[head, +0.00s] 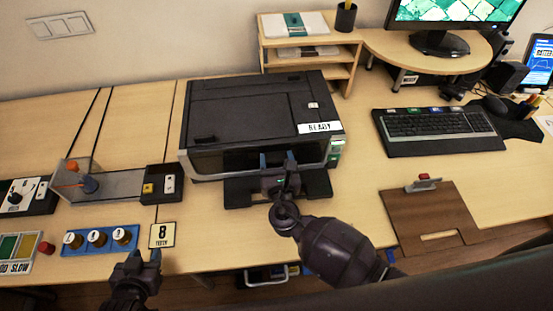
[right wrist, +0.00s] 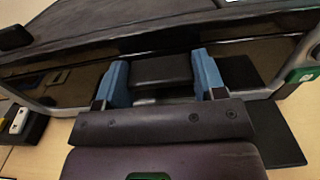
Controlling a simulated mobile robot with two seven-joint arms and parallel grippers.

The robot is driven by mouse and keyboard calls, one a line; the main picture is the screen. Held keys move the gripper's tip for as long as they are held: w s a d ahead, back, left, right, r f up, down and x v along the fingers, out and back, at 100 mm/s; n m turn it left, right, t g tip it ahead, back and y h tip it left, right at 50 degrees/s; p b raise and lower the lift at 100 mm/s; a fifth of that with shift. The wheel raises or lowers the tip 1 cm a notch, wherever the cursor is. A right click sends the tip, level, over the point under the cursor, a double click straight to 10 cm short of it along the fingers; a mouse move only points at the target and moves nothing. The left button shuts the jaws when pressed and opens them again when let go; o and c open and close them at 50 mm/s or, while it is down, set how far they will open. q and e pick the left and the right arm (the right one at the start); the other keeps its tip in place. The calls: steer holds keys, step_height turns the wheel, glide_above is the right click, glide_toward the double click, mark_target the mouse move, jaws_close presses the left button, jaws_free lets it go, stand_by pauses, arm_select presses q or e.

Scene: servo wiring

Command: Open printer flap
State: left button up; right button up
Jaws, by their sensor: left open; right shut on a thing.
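The printer (head: 250,100) is a black box with a "READY" label, standing on the desk. Its flap (head: 207,162), a glossy dark front panel in a grey frame, faces me; its middle is hidden behind my right gripper. My right gripper (head: 278,160) is at the printer's front, its blue fingertips on either side of a dark block. In the right wrist view this block (right wrist: 160,69) sits between both blue fingers at the flap; it looks like the flap's handle. My left gripper (head: 136,260) is open and empty near the desk's front edge, left of the printer.
A black tray (head: 319,185) juts out below the printer front. Right are a keyboard (head: 435,126) and a brown board (head: 430,215). A wooden shelf stands behind.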

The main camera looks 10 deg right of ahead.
arm_select(q)
steer(key=shift+w, duration=0.15)
arm_select(e)
steer(key=shift+s+f, duration=0.2)
steer(key=shift+s, duration=0.05)
steer(key=shift+s+f, duration=0.1)
steer(key=shift+s, duration=0.05)
steer(key=shift+s+f, duration=0.35)
steer(key=shift+s, duration=0.2)
arm_select(q)
steer(key=shift+s+f+b, duration=0.4)
steer(key=shift+s+f, duration=0.05)
steer(key=shift+f, duration=0.1)
arm_select(e)
steer(key=shift+s+f, duration=0.8)
steer(key=shift+s, duration=0.05)
arm_select(q)
steer(key=shift+f, duration=0.25)
arm_select(e)
steer(key=shift+s+f, duration=0.4)
steer(key=shift+f, duration=0.05)
arm_select(q)
steer(key=shift+w+r, duration=0.1)
steer(key=shift+w, duration=0.1)
